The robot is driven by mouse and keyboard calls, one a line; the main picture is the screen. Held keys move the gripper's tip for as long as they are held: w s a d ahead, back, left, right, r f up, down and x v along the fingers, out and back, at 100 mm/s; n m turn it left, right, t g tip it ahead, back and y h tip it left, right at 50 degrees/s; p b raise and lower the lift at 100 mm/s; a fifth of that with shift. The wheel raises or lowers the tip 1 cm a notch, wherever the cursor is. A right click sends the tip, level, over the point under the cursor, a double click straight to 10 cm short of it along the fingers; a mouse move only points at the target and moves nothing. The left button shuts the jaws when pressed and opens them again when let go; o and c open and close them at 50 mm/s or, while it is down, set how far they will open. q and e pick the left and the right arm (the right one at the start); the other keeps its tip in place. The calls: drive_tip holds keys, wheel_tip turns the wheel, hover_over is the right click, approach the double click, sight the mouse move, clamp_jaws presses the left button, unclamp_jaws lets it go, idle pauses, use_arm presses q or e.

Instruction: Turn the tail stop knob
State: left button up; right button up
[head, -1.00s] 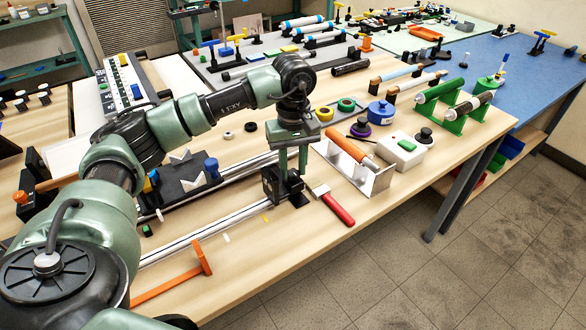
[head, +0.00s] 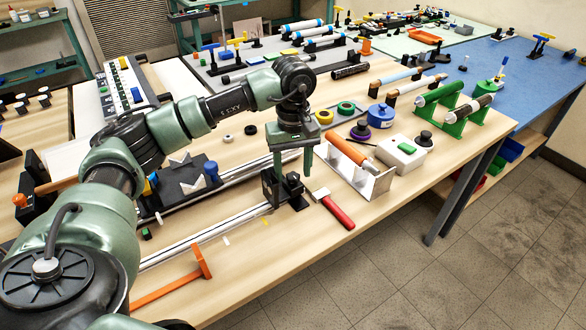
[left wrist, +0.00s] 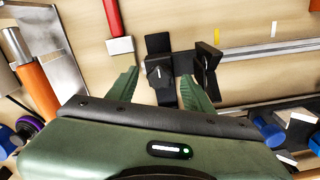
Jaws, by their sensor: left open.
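The black tail stop (head: 272,186) stands at the right end of the two metal rails. In the left wrist view it shows as black blocks (left wrist: 207,60) at the end of a rail. Its knob (left wrist: 158,72) appears to be the black part with a small white mark between my fingers. My left gripper (head: 293,174) is just above the tail stop, pointing down. In the left wrist view its two green fingers (left wrist: 160,84) are apart, one on each side of the knob, with nothing gripped. I cannot tell whether they touch it. My right gripper is not in view.
A red-handled tool (head: 336,209) lies close to the right of the tail stop. A metal stand (head: 377,187) with an orange roller (head: 350,150) is behind it. An orange T-shaped tool (head: 205,262) lies at the front left. The wooden table has free room along its front edge.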

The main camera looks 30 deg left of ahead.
sight(293, 175)
use_arm(q)
wheel_tip(293, 175, up, 8)
drive_tip(key=shift+f+b, duration=0.15)
drive_tip(key=shift+b, duration=0.3)
idle(0.3)
